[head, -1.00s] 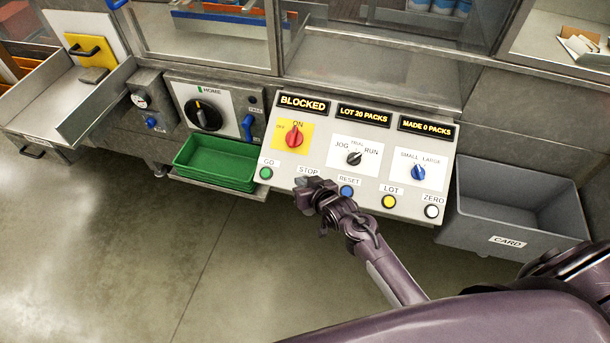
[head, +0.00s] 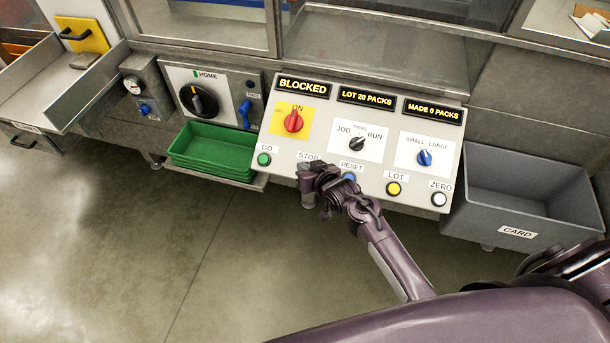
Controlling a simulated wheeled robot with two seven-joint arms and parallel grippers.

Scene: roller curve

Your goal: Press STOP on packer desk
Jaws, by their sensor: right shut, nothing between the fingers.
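The packer desk panel (head: 277,150) is a pale sloped console in the head view. Its STOP label (head: 307,157) sits between the GO and RESET labels. The STOP button under that label is hidden by my right gripper. My right gripper (head: 308,182) is shut and empty, just below the STOP label and in front of the panel's lower edge. I cannot tell whether it touches the button. The green GO button (head: 264,159) is left of it and the blue RESET button (head: 349,177) is right, close to my wrist. The display (head: 303,86) reads BLOCKED. My left gripper is out of view.
A red selector (head: 293,121), a black one (head: 356,144) and a blue one (head: 424,157) sit above the buttons. Green trays (head: 213,152) stand left of the panel, a grey CARD bin (head: 520,200) right. The floor in front is clear.

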